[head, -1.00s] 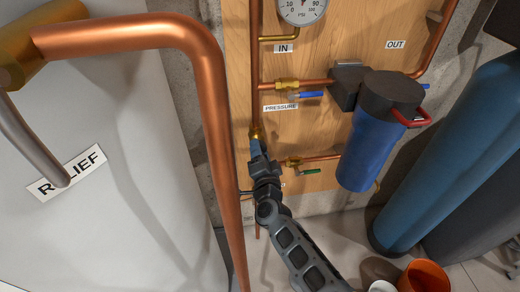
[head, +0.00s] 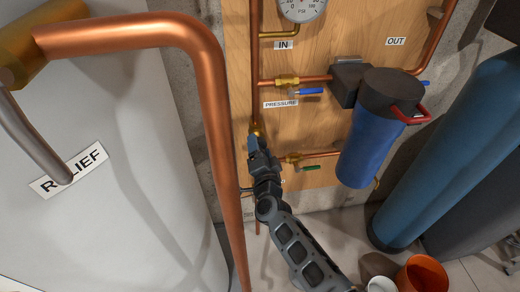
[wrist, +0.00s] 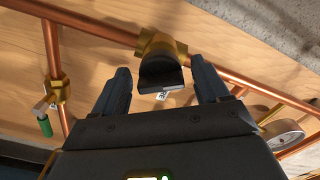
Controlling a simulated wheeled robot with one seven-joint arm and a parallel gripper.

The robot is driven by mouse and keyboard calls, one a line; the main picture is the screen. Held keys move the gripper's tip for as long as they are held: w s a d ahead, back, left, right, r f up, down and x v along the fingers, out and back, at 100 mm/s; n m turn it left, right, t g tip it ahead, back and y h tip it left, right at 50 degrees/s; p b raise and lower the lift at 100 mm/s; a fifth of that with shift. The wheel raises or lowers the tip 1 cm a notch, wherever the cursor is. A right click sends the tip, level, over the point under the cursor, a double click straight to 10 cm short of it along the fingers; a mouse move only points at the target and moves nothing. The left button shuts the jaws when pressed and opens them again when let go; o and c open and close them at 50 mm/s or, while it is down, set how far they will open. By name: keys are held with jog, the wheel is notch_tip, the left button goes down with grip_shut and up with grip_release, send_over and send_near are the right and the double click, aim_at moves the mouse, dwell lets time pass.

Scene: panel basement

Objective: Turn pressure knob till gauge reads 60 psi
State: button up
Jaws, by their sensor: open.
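The pressure knob is a dark knob (wrist: 160,70) on a brass fitting in the wrist view. It sits between the two spread fingers of my gripper (wrist: 160,82), with a visible gap on each side. In the head view my gripper (head: 256,145) is just below the brass fitting (head: 256,131) on the vertical copper pipe and hides the knob. The round white gauge (head: 301,8) is cut off by the top edge, and its needle cannot be read. It also shows edge-on in the wrist view (wrist: 283,135). The PRESSURE label (head: 281,104) is right of the pipe.
A blue-handled valve (head: 308,92) and a green-handled valve (head: 310,168) are right of my gripper. A blue filter housing (head: 371,142) hangs farther right. A thick copper pipe (head: 222,140) and a white tank (head: 110,220) stand close on the left. An orange bucket (head: 424,275) is on the floor.

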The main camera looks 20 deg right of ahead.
jog(key=p+v, duration=0.2)
jog(key=v, duration=0.5)
jog(key=shift+s, duration=0.4)
jog(key=shift+s, duration=0.1)
jog(key=s+d+r+n+y, duration=0.2)
jog(key=s+n, duration=0.3)
jog(key=s, duration=0.9)
jog(key=s+d+r+n+y, duration=0.1)
jog(key=s+d+r+n, duration=0.2)
jog(key=s, duration=1)
jog(key=s+a+r+n+g, duration=0.1)
jog(key=s+r+n, duration=0.2)
jog(key=s+r, duration=0.4)
jog(key=s+a+r+n+g+y, duration=0.1)
jog(key=s+a+r+n, duration=0.1)
jog(key=s+r, duration=0.4)
jog(key=s+n, duration=0.1)
jog(key=s, duration=0.3)
jog(key=shift+r+g, duration=0.3)
jog(key=shift+r, duration=0.1)
dwell(0.8)
